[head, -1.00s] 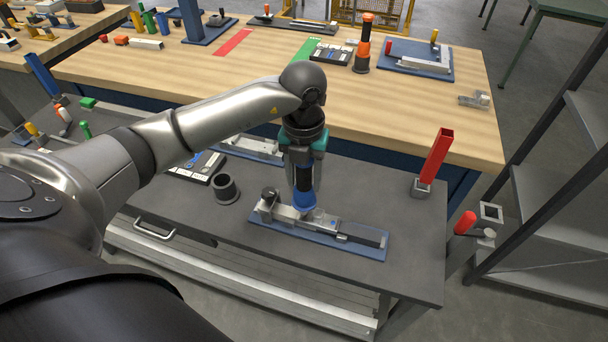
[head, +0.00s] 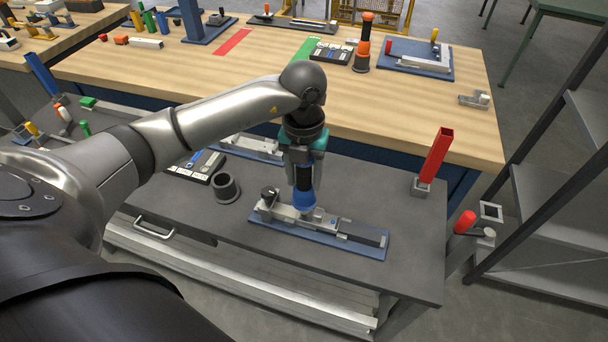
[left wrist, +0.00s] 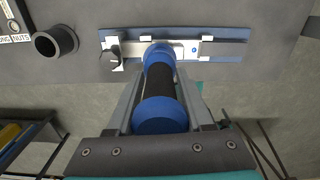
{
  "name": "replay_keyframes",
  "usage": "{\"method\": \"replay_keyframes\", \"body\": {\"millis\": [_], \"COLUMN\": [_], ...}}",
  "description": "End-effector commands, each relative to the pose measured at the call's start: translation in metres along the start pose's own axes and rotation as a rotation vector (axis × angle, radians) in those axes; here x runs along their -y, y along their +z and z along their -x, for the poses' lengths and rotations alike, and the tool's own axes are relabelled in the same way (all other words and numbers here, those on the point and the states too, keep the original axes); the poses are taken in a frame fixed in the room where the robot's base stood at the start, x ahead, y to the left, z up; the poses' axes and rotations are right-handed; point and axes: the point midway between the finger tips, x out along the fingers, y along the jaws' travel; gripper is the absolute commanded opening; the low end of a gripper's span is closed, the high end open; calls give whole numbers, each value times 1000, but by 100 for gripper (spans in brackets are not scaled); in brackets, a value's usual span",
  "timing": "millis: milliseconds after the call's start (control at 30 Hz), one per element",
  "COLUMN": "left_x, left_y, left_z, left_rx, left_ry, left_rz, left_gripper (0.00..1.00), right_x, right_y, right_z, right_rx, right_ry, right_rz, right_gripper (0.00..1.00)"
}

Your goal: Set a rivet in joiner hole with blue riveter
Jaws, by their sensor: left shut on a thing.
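My left gripper (head: 303,178) is shut on the blue riveter (head: 304,199), a black-bodied tool with blue ends. The riveter stands nose down over the metal joiner (head: 322,220), which lies on a blue base plate (head: 372,252) on the dark grey bench. In the left wrist view the riveter (left wrist: 160,88) runs between the fingers, and its far blue end overlaps the middle of the joiner (left wrist: 186,48). My right gripper is not in view.
A dark round holder (head: 225,188) stands empty left of the base plate. A parts tray (head: 196,167) lies behind it. A red upright tube (head: 437,158) stands at the bench's right.

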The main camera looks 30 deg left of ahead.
Motion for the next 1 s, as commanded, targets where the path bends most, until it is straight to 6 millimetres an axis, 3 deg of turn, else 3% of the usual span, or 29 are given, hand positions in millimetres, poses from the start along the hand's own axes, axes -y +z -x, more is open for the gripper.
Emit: {"method": "replay_keyframes", "body": {"millis": [700, 1000], "left_x": [0, 0], "left_y": [1, 1], "left_z": [61, 66], "left_rx": [3, 2], "left_ry": [-1, -1], "left_rz": [0, 0], "left_gripper": [0, 0], "right_x": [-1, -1], "right_y": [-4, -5], "right_z": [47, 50], "right_rx": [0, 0], "right_ry": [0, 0], "right_rz": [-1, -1], "right_gripper": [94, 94]}}
